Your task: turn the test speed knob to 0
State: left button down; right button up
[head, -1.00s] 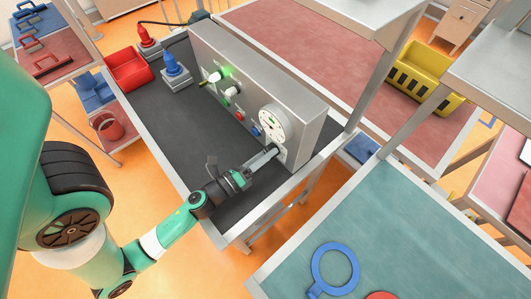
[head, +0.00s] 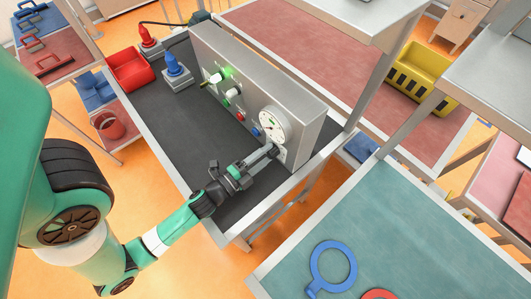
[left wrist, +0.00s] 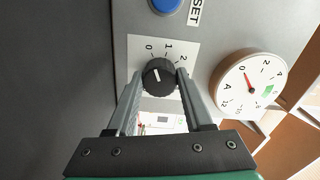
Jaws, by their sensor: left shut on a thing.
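The test speed knob (left wrist: 159,80) is black and round with a white mark, on a white plate labelled 0, 1 and 2 in the left wrist view. Its mark points up and slightly left, roughly toward the 0. My left gripper (left wrist: 160,74) has one finger on each side of the knob and is shut on it. In the head view my left gripper (head: 275,150) is against the front of the grey control box (head: 306,112), below the gauge; its fingers mostly hide the knob there. My right gripper is out of view.
A round white gauge (left wrist: 248,88) with a red needle and green sector is beside the knob. A blue button (left wrist: 166,5) is above it. Red and blue plugs (head: 173,66) and a red bin (head: 128,70) stand at the bench's far left. The dark bench top (head: 200,125) is mostly clear.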

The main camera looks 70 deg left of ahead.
pick_arm(q)
jog(key=shift+n, duration=0.6)
jog(key=shift+c, duration=1.5)
grip_release()
